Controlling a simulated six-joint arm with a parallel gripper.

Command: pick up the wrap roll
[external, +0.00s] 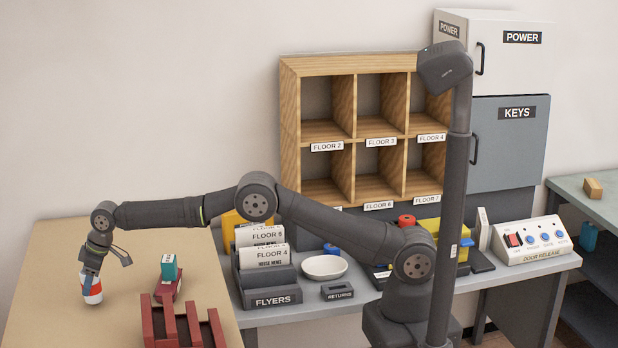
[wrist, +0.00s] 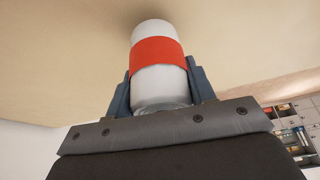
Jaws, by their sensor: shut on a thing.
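The wrap roll appears to be the white cylinder with a broad red band (wrist: 158,66), upright between my fingers in the wrist view. It also shows in the external view (external: 93,294) at the far left, over the tan tabletop (external: 45,265). My gripper (wrist: 160,88) is shut on its sides, pointing down in the external view (external: 91,277). The fingers hide part of the roll. I cannot tell whether its lower end touches the tabletop.
A dark red rack (external: 182,325) and a teal box (external: 168,268) on a red thing stand right of my gripper. Further right are the FLYERS holder (external: 271,297), a white bowl (external: 324,267) and the wooden pigeonhole shelf (external: 291,120). The tabletop around the roll is clear.

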